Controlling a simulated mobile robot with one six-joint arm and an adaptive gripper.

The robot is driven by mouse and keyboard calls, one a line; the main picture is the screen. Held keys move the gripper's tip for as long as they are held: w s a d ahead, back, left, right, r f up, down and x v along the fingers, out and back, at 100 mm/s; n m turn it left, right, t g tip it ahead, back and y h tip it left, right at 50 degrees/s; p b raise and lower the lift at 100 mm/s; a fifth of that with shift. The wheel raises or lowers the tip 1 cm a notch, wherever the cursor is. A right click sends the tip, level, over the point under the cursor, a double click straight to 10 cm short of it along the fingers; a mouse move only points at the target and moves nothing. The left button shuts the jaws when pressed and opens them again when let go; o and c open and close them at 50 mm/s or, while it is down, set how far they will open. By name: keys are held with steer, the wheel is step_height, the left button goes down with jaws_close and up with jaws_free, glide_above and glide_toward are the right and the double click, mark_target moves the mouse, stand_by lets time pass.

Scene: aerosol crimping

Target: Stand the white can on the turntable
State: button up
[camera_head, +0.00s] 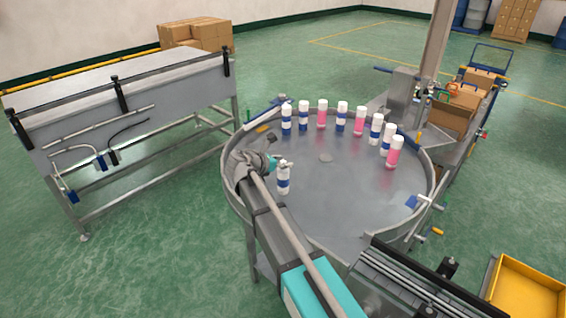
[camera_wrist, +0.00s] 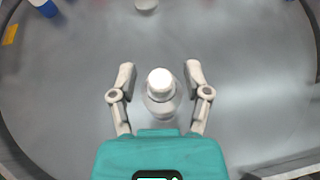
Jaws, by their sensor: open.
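A white can with a blue band (camera_head: 283,181) stands upright on the grey turntable (camera_head: 335,205), towards its left front. In the wrist view its white top (camera_wrist: 160,82) shows between my two fingers. My gripper (camera_head: 280,163) is at the can's upper part. In the wrist view my gripper (camera_wrist: 160,78) is open, with a finger on each side of the can and a gap visible on both sides. The underside of the can is hidden from both cameras.
Several white-and-blue cans (camera_head: 342,117) and pink cans (camera_head: 360,121) stand along the turntable's far rim. The surface around the can is clear. A conveyor (camera_head: 410,275) adjoins at the front right, near a yellow tray (camera_head: 525,290).

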steer(key=p+v, duration=0.4)
steer(key=v, duration=0.8)
steer(key=shift+p, duration=0.3)
steer(key=shift+s, duration=0.2)
